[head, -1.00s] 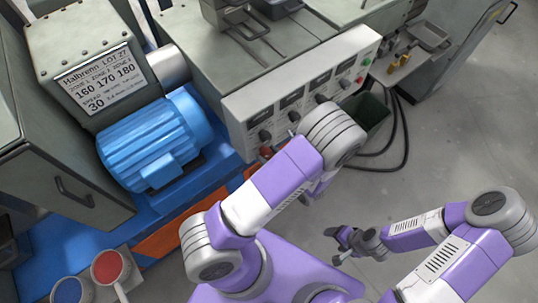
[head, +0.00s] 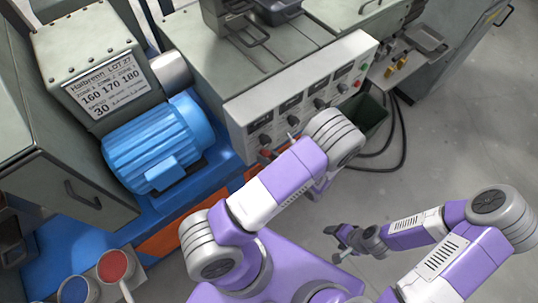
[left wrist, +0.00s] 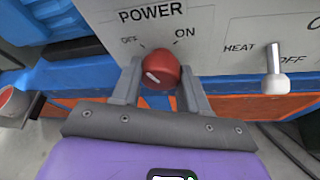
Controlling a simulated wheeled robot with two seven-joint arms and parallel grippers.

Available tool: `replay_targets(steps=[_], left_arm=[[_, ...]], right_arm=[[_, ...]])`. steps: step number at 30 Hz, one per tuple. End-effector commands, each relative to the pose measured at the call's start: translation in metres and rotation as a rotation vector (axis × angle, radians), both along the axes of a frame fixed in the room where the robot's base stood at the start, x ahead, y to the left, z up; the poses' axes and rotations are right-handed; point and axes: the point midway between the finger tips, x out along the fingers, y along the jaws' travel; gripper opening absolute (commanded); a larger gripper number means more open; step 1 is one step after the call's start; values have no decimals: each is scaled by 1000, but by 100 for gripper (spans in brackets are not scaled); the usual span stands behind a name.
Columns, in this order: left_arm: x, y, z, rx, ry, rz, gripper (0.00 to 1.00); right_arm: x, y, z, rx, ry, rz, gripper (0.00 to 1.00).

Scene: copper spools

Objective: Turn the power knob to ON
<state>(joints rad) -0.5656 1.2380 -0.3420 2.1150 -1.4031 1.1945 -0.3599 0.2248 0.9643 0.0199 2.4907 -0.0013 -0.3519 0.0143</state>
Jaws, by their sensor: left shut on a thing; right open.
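The red power knob (left wrist: 161,70) sits on the pale panel (left wrist: 225,25) under the POWER label, with OFF at upper left and ON at upper right. Its white mark slants up to the left, towards the OFF side. My left gripper (left wrist: 160,70) is shut on the knob, one finger on each side. In the head view the red knob (head: 264,154) shows at the panel's lower left, and my left arm hides most of that gripper. My right gripper (head: 333,245) is open and empty, over the floor, away from the panel.
A HEAT switch (left wrist: 274,70) with a pale lever stands right of the knob. More dark knobs and displays line the panel (head: 300,85). A blue motor (head: 155,145) is to the left, and red and blue cups (head: 112,267) are at lower left. Open floor lies right.

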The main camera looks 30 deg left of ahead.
Motion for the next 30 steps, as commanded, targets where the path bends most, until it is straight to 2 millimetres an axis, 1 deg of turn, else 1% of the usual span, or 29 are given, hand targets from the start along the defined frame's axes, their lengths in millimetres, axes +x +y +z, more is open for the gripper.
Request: replay_targets(steps=[1, 3, 12, 20, 30], left_arm=[[0, 0, 2, 16, 42, 2, 14], [0, 0, 1, 42, 104, 2, 14], [1, -1, -1, 150, 366, 2, 14], [2, -1, -3, 246, 596, 1, 14], [2, -1, -5, 362, 875, 0, 14]], right_arm=[[0, 0, 6, 0, 0, 0, 69], [0, 0, 9, 0, 0, 0, 69], [0, 0, 16, 0, 0, 0, 69], [0, 0, 15, 0, 0, 0, 69], [0, 0, 8, 0, 0, 0, 69]])
